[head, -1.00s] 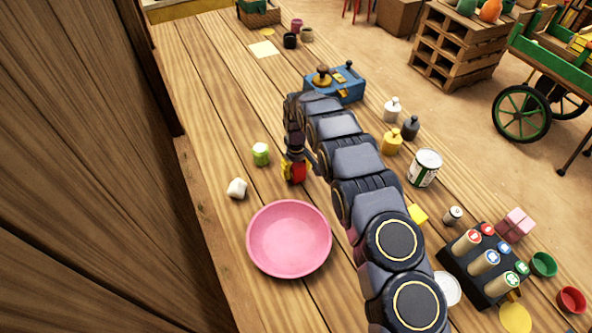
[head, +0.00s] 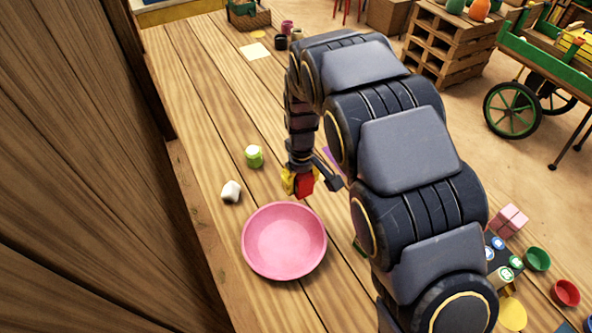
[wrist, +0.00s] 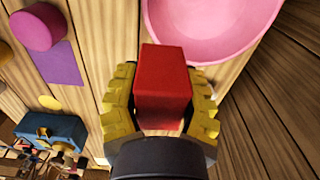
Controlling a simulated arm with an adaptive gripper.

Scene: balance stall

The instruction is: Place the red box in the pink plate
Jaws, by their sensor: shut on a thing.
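The red box (head: 304,185) is held between the yellow fingers of my gripper (head: 298,184). In the wrist view the red box (wrist: 162,85) sits between both fingers of the gripper (wrist: 160,108), which is shut on it. The pink plate (head: 284,242) lies on the wooden table just in front of the gripper in the head view, and looks empty. Its edge also shows at the top right of the wrist view (wrist: 215,50). The box appears above the table and beside the plate, not over its middle. The exact height is hard to tell.
A green can-like item (head: 254,157) and a white lump (head: 231,191) stand left of the gripper. A purple patch (wrist: 62,66) and a round dark-pink object (wrist: 38,27) show in the wrist view. My arm hides much of the table's right side.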

